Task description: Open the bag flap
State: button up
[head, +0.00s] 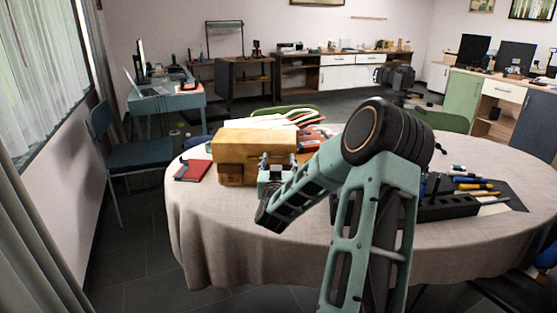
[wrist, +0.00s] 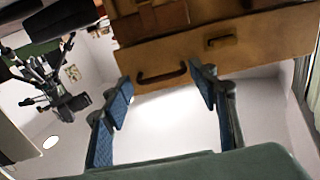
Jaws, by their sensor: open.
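The tan bag (head: 236,172) stands on the round table, with a lighter yellow-tan top panel, which looks like its flap (head: 255,138). I cannot tell whether the flap lies closed. My gripper (head: 277,159) is at the bag's right front corner, fingers apart. In the wrist view the bag (wrist: 265,38) fills the top. A dark arched loop (wrist: 160,77) on the bag's edge shows between the open fingertips of my gripper (wrist: 159,82). I cannot tell whether they touch the bag. A second dark fitting (wrist: 221,41) is to the right. My arm hides part of the table.
A red book (head: 193,170) lies left of the bag. Papers and magazines (head: 300,119) are behind it. A black tool holder (head: 448,206) and several coloured tools (head: 475,187) lie on the right of the table (head: 205,228). The left front tabletop is clear.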

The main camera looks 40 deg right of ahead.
jog(key=shift+x, duration=1.05)
jog(key=shift+c, duration=0.6)
